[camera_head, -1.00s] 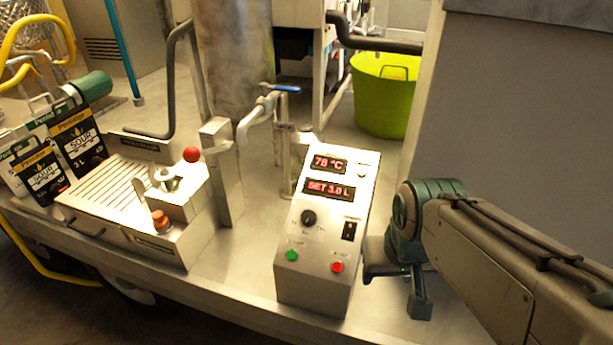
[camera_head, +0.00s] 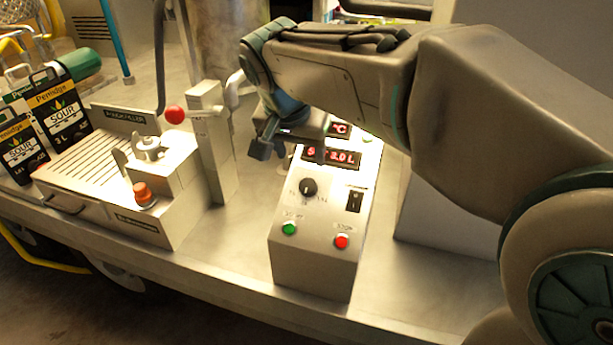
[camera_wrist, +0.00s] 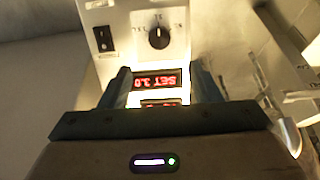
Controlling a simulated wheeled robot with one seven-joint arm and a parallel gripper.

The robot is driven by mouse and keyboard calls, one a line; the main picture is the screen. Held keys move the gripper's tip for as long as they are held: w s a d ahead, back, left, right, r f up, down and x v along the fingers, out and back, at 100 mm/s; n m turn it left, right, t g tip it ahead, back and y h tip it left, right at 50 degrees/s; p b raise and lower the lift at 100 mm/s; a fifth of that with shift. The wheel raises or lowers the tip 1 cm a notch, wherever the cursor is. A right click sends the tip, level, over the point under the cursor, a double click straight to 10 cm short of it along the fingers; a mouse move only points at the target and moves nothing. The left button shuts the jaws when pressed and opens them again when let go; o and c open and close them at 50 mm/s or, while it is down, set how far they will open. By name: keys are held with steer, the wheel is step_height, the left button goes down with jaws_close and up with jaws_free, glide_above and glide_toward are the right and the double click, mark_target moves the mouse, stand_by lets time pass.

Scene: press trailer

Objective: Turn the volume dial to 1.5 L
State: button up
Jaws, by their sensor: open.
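The volume dial (camera_head: 308,187) is a black round knob on the sloped top of a metal control box (camera_head: 313,262). In the wrist view the dial (camera_wrist: 159,37) is upside down, beyond my fingertips, with small volume marks around it. The red display (camera_head: 331,158) reads SET 3.0 L, partly covered by my gripper in the head view. My gripper (camera_head: 292,150) hangs over the upper part of the box, behind the dial. In the wrist view my gripper (camera_wrist: 160,80) is open and empty, its fingers either side of the display, apart from the dial.
A green button (camera_head: 289,229), a red button (camera_head: 342,241) and a black rocker switch (camera_head: 355,201) sit near the dial. A pouch filler (camera_head: 150,190) with a red-knobbed lever (camera_head: 174,114) stands left. Pouches (camera_head: 60,112) stand farther left. Bare bench lies right of the box.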

mark_target(308, 183)
steer(key=b+x, duration=0.1)
steer(key=x, duration=1)
steer(key=shift+f, duration=0.2)
steer(key=c, duration=1)
